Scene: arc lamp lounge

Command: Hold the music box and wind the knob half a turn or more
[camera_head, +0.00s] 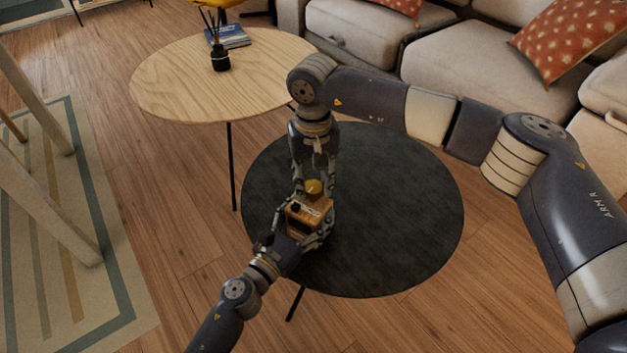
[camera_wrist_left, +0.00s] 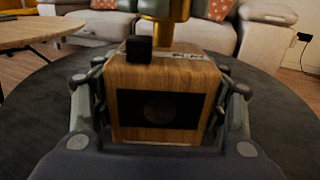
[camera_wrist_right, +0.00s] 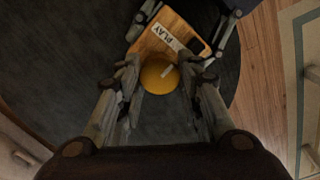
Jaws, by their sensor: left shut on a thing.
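The music box (camera_head: 308,213) is a wooden block with a dark front panel, a black button and a PLAY label. It also shows in the left wrist view (camera_wrist_left: 125,85) and the right wrist view (camera_wrist_right: 150,44). My left gripper (camera_head: 300,228) is shut on its two sides, at the dark round table. The yellow knob (camera_head: 314,187) stands at the box's far end, and in the right wrist view (camera_wrist_right: 158,77) it has a pale mark on top. My right gripper (camera_wrist_right: 160,72) is open, its fingers on either side of the knob with narrow gaps.
The dark round table (camera_head: 410,220) is otherwise clear. A pale wooden table (camera_head: 165,85) behind it bears a reed diffuser (camera_head: 220,58) and a book (camera_head: 235,38). A beige sofa (camera_head: 480,60) stands at the back right. Pale wooden legs (camera_head: 40,175) are at left.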

